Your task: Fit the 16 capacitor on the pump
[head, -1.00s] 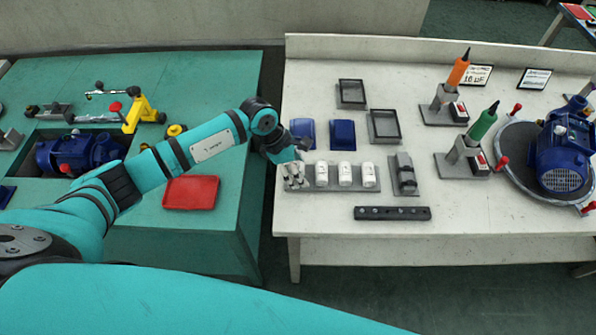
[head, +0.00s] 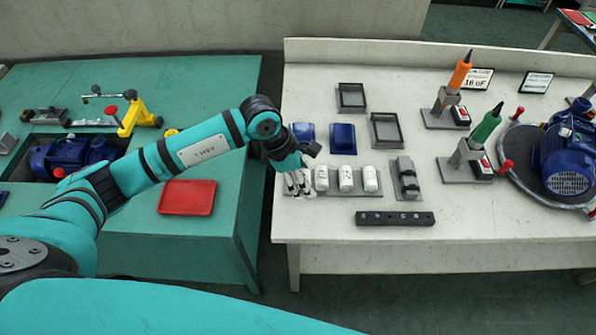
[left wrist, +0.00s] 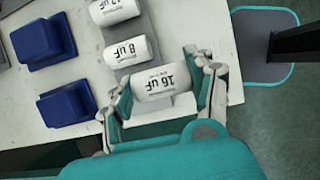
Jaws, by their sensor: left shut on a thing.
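My left gripper (head: 298,184) is at the left end of a grey rack (head: 352,190) on the pale table. In the left wrist view my left gripper (left wrist: 166,88) is shut on the white capacitor marked 16 uF (left wrist: 165,78), with a finger on each side. Whether the capacitor is clear of the rack cannot be told. The 8 uF capacitor (left wrist: 130,52) stands beside it. A blue pump (head: 568,160) sits on a round plate (head: 520,170) at the right of the table. My right gripper is out of view.
Two more white capacitors (head: 346,178) (head: 370,178) stand on the rack. Blue covers (head: 342,137) and grey trays (head: 386,130) lie behind. Orange (head: 460,75) and green (head: 486,127) tools stand left of the pump. A sign (head: 478,79) reads 16 uF. The front right table is clear.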

